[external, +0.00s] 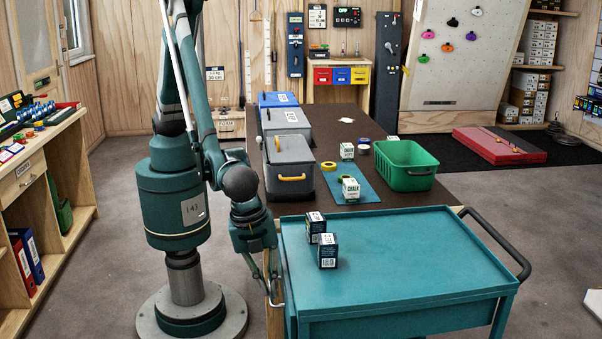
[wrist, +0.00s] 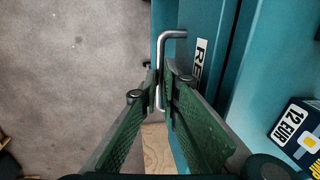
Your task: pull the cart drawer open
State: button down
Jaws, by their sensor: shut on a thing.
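The teal cart (external: 420,265) stands at front right in the external view, with a flat rimmed top. Its drawer front (wrist: 182,45) shows in the wrist view as a teal panel with a white label that is partly hidden. A bent silver handle (wrist: 161,58) sticks out from that panel. My gripper (wrist: 163,90) is shut on the handle, one green finger on each side of the bar. In the external view my gripper (external: 272,288) is low at the cart's left side. I cannot tell how far the drawer stands out.
Two small dark boxes (external: 328,250) stand on the cart's top near its left edge. Behind the cart is a dark table (external: 345,122) with grey bins (external: 290,180), chalk boxes and a green basket (external: 405,165). The floor left of the handle (wrist: 70,70) is clear.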

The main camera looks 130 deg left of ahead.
jog(key=s+d+b, duration=0.1)
jog(key=s+d, duration=1.9)
jog(key=shift+s, duration=0.1)
jog(key=c, duration=2.9)
grip_release()
jog(key=shift+o, duration=0.2)
jog(key=shift+d+r, duration=0.1)
jog(key=shift+r, duration=0.05)
notch_tip(320, 180, up, 12)
jog(key=s+d, duration=0.1)
jog(key=shift+s+d+f, duration=0.25)
